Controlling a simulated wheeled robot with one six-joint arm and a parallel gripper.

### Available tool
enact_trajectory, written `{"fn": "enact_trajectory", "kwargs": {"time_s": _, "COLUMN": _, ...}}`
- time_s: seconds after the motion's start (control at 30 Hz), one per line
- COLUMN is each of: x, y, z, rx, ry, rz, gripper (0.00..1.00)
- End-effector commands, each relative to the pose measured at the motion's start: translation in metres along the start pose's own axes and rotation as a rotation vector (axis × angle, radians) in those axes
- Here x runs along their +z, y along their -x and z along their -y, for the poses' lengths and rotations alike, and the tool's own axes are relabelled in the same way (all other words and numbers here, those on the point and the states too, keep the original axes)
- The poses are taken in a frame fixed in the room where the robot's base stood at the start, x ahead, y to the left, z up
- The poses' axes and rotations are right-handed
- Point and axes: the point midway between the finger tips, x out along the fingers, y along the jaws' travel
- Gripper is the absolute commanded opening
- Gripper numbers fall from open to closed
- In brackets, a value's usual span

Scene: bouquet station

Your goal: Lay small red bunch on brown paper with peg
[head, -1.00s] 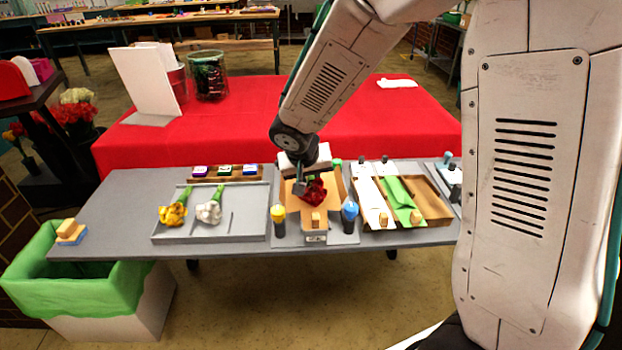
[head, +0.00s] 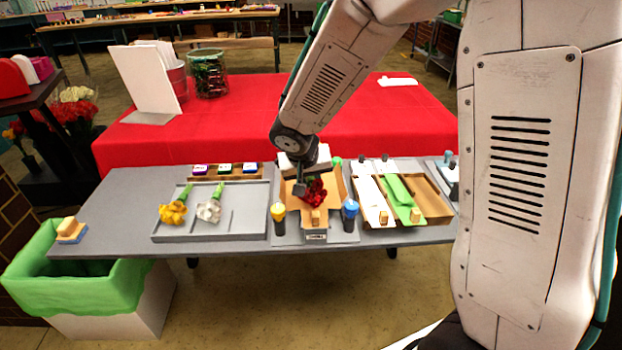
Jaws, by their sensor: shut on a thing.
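The small red bunch (head: 316,192) is under my gripper (head: 303,187), over the brown paper (head: 335,187) in the middle of the grey table. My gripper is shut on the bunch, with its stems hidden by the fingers. I cannot tell whether the bunch touches the paper. A wooden peg (head: 316,217) stands at the front end of the brown paper, just in front of the red blooms.
A yellow-topped bottle (head: 279,218) and a blue-topped bottle (head: 350,215) flank the paper's front. A grey tray (head: 245,222) with yellow (head: 173,212) and white bunches (head: 209,210) lies left. White (head: 372,200) and green papers (head: 401,198) lie right.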

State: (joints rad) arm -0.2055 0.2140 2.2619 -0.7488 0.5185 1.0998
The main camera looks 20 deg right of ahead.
Motion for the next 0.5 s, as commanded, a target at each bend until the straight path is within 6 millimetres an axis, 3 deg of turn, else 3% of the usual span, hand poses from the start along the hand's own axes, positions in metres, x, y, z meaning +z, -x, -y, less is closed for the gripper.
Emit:
{"fn": "enact_trajectory", "kwargs": {"time_s": 0.2, "x": 0.0007, "y": -0.0006, "z": 0.0, "rx": 0.0, "ry": 0.0, "rz": 0.002, "gripper": 0.0}}
{"fn": "enact_trajectory", "kwargs": {"time_s": 0.23, "x": 0.0008, "y": -0.0006, "z": 0.0, "rx": 0.0, "ry": 0.0, "rz": 0.002, "gripper": 0.25}}
{"fn": "enact_trajectory", "kwargs": {"time_s": 0.3, "x": 0.0008, "y": -0.0006, "z": 0.0001, "rx": 0.0, "ry": 0.0, "rz": 0.002, "gripper": 0.44}}
{"fn": "enact_trajectory", "kwargs": {"time_s": 0.5, "x": 0.0006, "y": -0.0004, "z": 0.0001, "rx": 0.0, "ry": 0.0, "rz": 0.001, "gripper": 0.45}}
